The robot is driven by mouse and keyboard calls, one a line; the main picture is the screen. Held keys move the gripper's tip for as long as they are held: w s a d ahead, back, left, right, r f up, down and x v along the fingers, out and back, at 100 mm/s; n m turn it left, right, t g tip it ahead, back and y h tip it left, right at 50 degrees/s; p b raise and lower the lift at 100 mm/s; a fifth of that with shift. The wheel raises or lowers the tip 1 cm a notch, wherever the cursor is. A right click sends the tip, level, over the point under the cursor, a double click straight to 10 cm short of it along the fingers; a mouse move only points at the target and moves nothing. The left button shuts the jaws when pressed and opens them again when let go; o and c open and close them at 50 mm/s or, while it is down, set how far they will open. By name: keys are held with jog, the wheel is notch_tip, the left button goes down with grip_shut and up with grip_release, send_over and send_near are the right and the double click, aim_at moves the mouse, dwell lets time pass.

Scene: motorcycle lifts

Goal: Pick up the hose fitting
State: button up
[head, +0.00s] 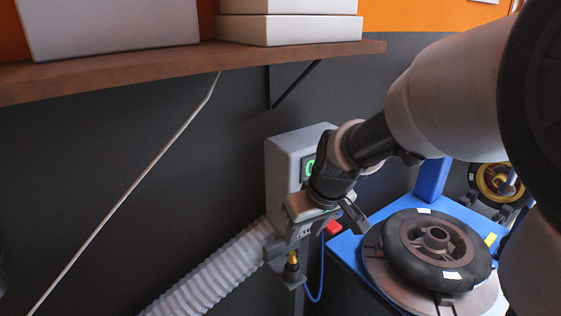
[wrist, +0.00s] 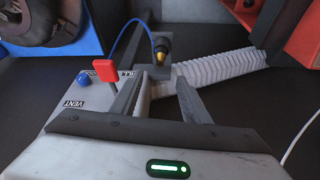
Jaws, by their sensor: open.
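The hose fitting (head: 292,259) is a small brass-yellow and black piece, standing upright in a grey bracket on the side of a grey machine. A thin blue hose runs close to it. In the wrist view the hose fitting (wrist: 160,50) is beyond the fingertips, near the middle of the gap between them. My gripper (head: 316,236) is open and empty, above and near the fitting in the head view. In the wrist view my gripper (wrist: 163,80) shows both dark fingers apart, with nothing between them. The fitting's lower part is hidden by the bracket.
A red handle (wrist: 106,70) and a blue knob (wrist: 83,78) stand beside the left finger, near a VENT label. A ribbed white duct (head: 215,272) passes behind. A blue stand with a tyre (head: 408,261) is at right. A wooden shelf (head: 150,68) hangs above.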

aim_at(293, 253)
jog(key=b+x, duration=0.2)
jog(key=x, duration=1)
jog(key=shift+f, duration=0.45)
jog(key=shift+c, duration=0.3)
grip_shut()
